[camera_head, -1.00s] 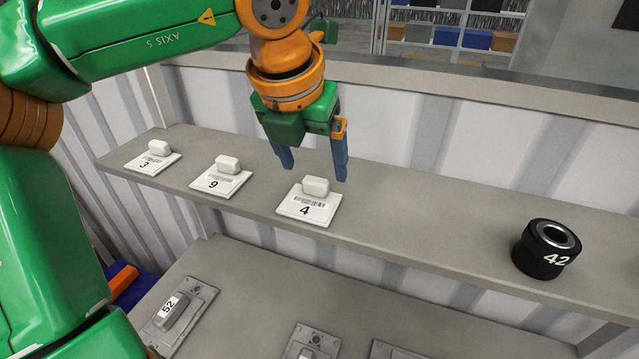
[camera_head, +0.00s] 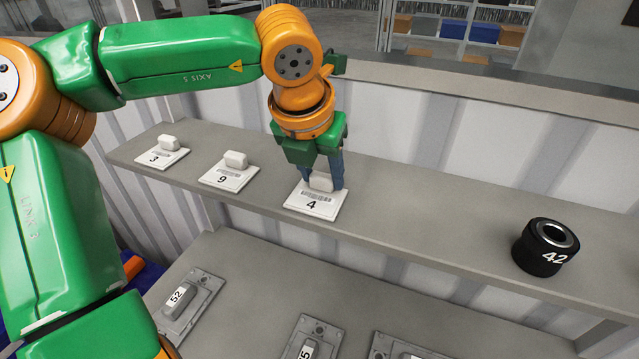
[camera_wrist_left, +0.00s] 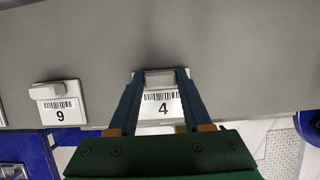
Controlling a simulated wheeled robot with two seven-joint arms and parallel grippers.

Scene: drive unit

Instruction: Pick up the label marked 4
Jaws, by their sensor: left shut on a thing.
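The label marked 4 (camera_head: 314,204) is a white square plate with a barcode and a raised white grip block (camera_head: 321,182). It lies flat on the upper grey shelf. My left gripper (camera_head: 322,182) points down, its blue fingers shut on the block from both sides. In the left wrist view the label (camera_wrist_left: 160,104) sits between the two fingers (camera_wrist_left: 159,82), with its number facing the camera. The plate appears to rest on the shelf. My right gripper is not in view.
Labels marked 9 (camera_head: 229,176) and 3 (camera_head: 162,155) lie to the left on the same shelf (camera_head: 420,215). A black cylinder marked 42 (camera_head: 545,248) stands at the right. Grey plates, one marked 52 (camera_head: 188,303), lie on the lower surface. A ribbed wall runs behind.

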